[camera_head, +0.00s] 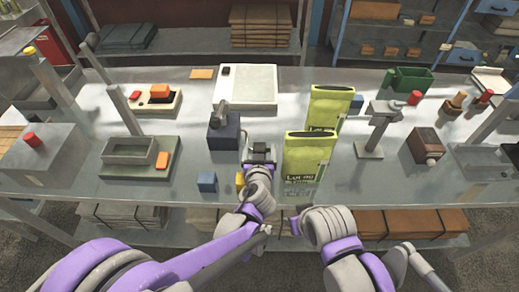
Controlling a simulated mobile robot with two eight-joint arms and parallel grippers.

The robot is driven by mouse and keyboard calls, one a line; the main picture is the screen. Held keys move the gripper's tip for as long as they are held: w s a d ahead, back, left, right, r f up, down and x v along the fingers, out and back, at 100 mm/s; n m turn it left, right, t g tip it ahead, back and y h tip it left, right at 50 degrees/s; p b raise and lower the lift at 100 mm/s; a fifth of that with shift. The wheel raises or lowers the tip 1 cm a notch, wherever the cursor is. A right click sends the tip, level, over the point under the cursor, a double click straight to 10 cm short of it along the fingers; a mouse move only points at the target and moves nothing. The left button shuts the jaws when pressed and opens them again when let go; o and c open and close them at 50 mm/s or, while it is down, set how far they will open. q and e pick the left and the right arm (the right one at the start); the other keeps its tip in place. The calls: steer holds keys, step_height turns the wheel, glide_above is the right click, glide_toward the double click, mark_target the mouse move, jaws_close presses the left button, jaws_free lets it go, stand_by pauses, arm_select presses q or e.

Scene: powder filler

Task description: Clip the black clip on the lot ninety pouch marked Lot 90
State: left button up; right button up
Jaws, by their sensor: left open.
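A yellow-green pouch (305,152) stands upright right of centre, with dark lettering low on its front that seems to read Lot 90. A similar pouch (329,106) stands behind it. Both have a dark strip along the top; I cannot tell whether either strip is a clip or the open mouth. My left gripper (259,153) is open just left of the front pouch, apart from it. I cannot pick out a black clip with certainty. My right gripper (293,217) is low at the table's front edge, below the front pouch; its fingers are unclear.
A dark blue block (223,132) stands left of my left gripper, with a white scale (247,88) behind. A small blue cube (207,181) lies near the front edge. A grey stand (371,140) is right of the pouches.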

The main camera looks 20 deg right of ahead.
mark_target(260, 147)
arm_select(q)
steer(key=shift+x, duration=0.8)
steer(key=shift+s, duration=0.1)
steer(key=shift+c, duration=0.7)
jaws_close()
step_height(260, 147, up, 10)
steer(key=shift+r+p, duration=0.1)
steer(key=shift+p, duration=0.6)
